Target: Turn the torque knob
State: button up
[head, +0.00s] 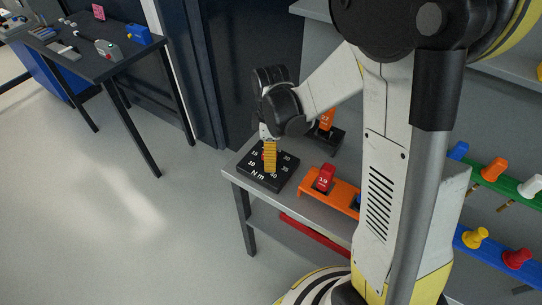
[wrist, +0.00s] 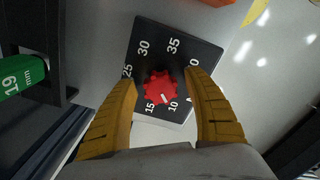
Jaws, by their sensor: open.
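The torque knob (wrist: 162,88) is red with a scalloped rim, on a black dial plate (wrist: 160,59) with white numbers. In the wrist view a white mark on the knob points toward its lower edge, near the 10. In the head view the dial plate (head: 248,174) lies on a grey bench and my gripper mostly hides the knob. My gripper (head: 270,158) points down over the plate. Its yellow fingers (wrist: 161,83) are open, one on each side of the knob in the wrist view. I cannot tell whether they touch it.
An orange holder (head: 345,198) with a red block marked 19 stands right of the dial on the grey bench (head: 228,172). A black holder with an orange block marked 27 (head: 327,120) is behind. Pegs on coloured rails are at right. Open floor lies left.

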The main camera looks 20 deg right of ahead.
jog(key=c, duration=1.2)
jog(key=shift+m, duration=0.3)
jog(key=m, duration=0.3)
jog(key=shift+s+m, duration=0.1)
jog(key=shift+m, duration=0.2)
jog(key=m, duration=0.4)
jog(key=shift+a+m+b, duration=0.15)
jog(key=shift+m+b, duration=0.15)
jog(key=m, duration=0.4)
jog(key=shift+s+a, duration=0.1)
jog(key=shift+a+m, duration=0.1)
jog(key=shift+m, duration=2.4)
